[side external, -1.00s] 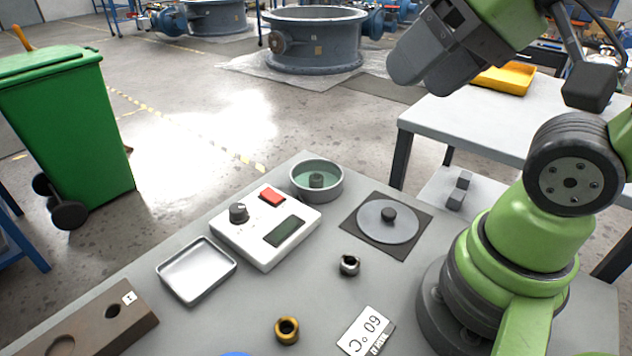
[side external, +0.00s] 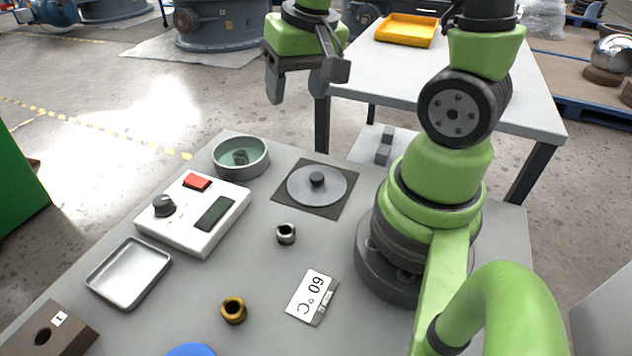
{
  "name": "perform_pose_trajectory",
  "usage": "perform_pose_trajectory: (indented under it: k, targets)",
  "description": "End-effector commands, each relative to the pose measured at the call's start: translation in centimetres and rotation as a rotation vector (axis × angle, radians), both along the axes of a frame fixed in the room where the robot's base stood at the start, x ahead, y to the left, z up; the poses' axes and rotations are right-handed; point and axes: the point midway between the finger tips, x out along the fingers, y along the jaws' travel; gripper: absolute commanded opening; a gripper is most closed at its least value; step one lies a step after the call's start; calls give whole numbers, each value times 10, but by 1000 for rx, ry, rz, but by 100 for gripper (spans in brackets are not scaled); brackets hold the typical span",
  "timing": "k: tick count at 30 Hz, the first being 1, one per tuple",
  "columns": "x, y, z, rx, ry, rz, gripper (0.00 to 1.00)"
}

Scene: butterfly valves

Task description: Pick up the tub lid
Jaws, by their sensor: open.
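The tub lid (side external: 332,189) is a round grey disc with a dark knob in its middle. It lies flat on a dark square mat (side external: 290,203) on the grey table. The round tub (side external: 241,168), grey with a green inside, stands open to its left with a small dark part in it. My gripper (side external: 296,92) is open and empty, in the air above and behind the lid, its fingers pointing down. It touches nothing.
A white control box (side external: 183,234) with a red button, a metal tray (side external: 129,272), a steel nut (side external: 286,233), a brass ring (side external: 233,309) and a "60 °C" sign (side external: 312,296) lie on the table. A white side table (side external: 470,95) stands behind.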

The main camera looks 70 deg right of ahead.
Motion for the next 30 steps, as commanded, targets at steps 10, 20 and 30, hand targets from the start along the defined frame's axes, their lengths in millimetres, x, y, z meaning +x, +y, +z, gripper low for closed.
perform_pose_trajectory:
  k: [10,20,30]
  targets:
    - [-10,-38,-88,37,215,-122,61]
    - [-13,-40,-125,45,237,-131,61]
    - [-13,-40,-149,43,233,-131,61]
